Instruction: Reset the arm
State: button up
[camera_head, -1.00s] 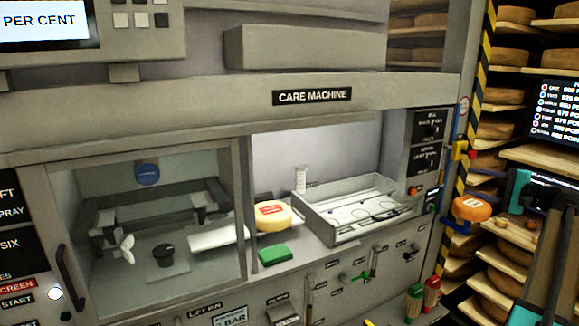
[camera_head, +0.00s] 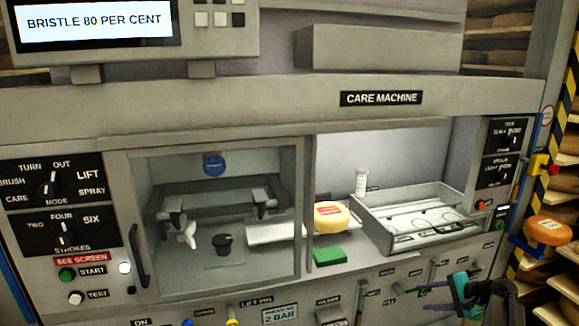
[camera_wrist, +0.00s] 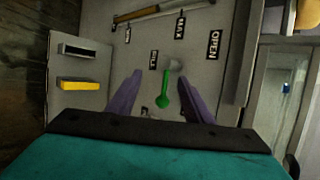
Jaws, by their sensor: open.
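My gripper (camera_head: 432,297) is at the lower right of the head view, in front of the care machine's (camera_head: 400,115) lower panel. In the wrist view its two purple fingers (camera_wrist: 160,76) are spread apart, with nothing held between them. A green-handled lever (camera_wrist: 163,90) on the machine's panel shows between the fingers in that view. I cannot tell how far the fingertips are from the lever, and no contact is clear.
A cheese wheel (camera_head: 333,218) with a red label sits in the open bay behind a green block (camera_head: 329,256). A metal tray (camera_head: 410,212) stands to its right. An orange wheel (camera_head: 548,230) is at the right edge. A yellow block (camera_wrist: 79,85) shows in the wrist view.

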jog(key=s+a+f+n+g, duration=0.2)
jog(key=s+a+f+g, duration=0.1)
jog(key=s+a+f, duration=0.4)
jog(key=s+a+f+n+g+h, duration=0.15)
jog(key=s+a+f, duration=0.25)
jog(key=a+f, duration=0.5)
jog(key=s+a+f+n+g+y, duration=0.1)
jog(key=s+a+f+n+g, duration=0.15)
jog(key=s+a+f, duration=0.5)
jog(key=s+a+f+n+g+h, duration=0.2)
jog(key=s+a+f, duration=0.1)
jog(key=s, duration=0.5)
jog(key=s+a+f+n+g+h, duration=0.2)
jog(key=s+a+f+n, duration=0.1)
jog(key=s, duration=0.6)
jog(key=s+a+f+n+g+h, duration=0.2)
jog(key=s+f, duration=0.3)
jog(key=s, duration=0.4)
jog(key=shift+a+n+g, duration=0.3)
jog(key=shift+a+g, duration=0.1)
jog(key=shift+a, duration=0.2)
jog(key=c, duration=0.4)
jog(key=shift+a, duration=0.15)
